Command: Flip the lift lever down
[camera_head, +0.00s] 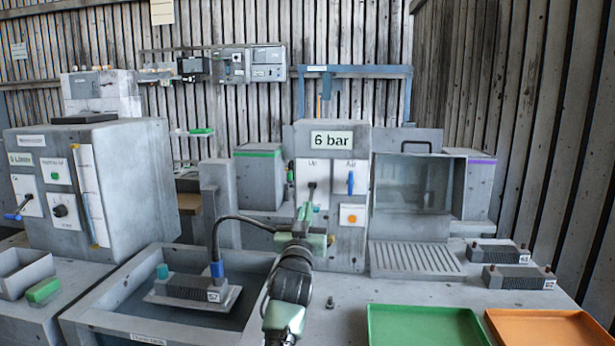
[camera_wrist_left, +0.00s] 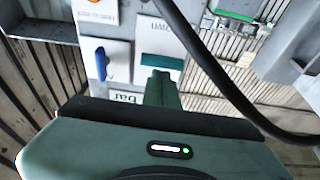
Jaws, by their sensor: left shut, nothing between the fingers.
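The grey cabinet with the "6 bar" sign (camera_head: 331,140) stands at the middle of the head view. On its left white plate is a small dark lever (camera_head: 312,188), which looks to be the lift lever; its lower part is hidden behind my gripper, so its exact position is hard to tell. My left gripper (camera_head: 306,211) is shut and empty, just in front of and below this lever; contact cannot be told. In the left wrist view the shut green fingers (camera_wrist_left: 161,90) reach toward the white plate (camera_wrist_left: 160,40), seen upside down. My right gripper is not in view.
A blue air lever (camera_head: 351,183) stands upright beside it, above an orange button (camera_head: 352,215). A black hose (camera_head: 240,219) arches from the tank (camera_head: 110,318) close to my left arm. Green (camera_head: 425,310) and orange (camera_head: 550,318) trays lie at front right.

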